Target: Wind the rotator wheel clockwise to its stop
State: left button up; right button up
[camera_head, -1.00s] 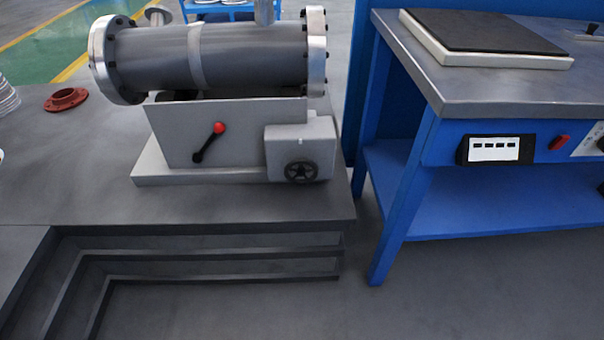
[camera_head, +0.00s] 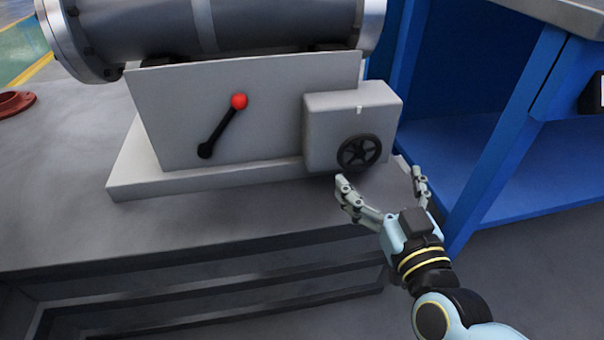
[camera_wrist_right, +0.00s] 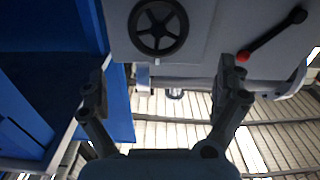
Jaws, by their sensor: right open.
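The rotator wheel (camera_head: 358,152) is a small black spoked handwheel on the front of a grey gearbox (camera_head: 342,112) at the right end of the machine base. It also shows in the right wrist view (camera_wrist_right: 158,27), ahead of and between the fingers. My right gripper (camera_head: 380,182) is open and empty, just in front of and below the wheel, apart from it. Its two fingers also show in the right wrist view (camera_wrist_right: 166,72), spread wide. My left gripper is not in view.
A black lever with a red knob (camera_head: 238,101) is left of the gearbox. A large grey flanged cylinder (camera_head: 270,25) lies on top. A blue bench (camera_head: 500,150) stands close on the right. A red flange (camera_head: 14,103) lies at far left.

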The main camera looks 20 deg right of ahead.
aim_at(361, 157)
jog(key=x, duration=0.3)
jog(key=f+b+x, duration=0.1)
jog(key=x, duration=0.2)
jog(key=f+x, duration=0.1)
jog(key=x, duration=0.3)
jog(key=shift+d+f+b, duration=0.1)
jog(key=shift+f+b, duration=0.1)
jog(key=shift+b, duration=0.2)
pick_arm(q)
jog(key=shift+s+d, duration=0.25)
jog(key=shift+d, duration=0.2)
pick_arm(e)
jog(key=c, duration=1)
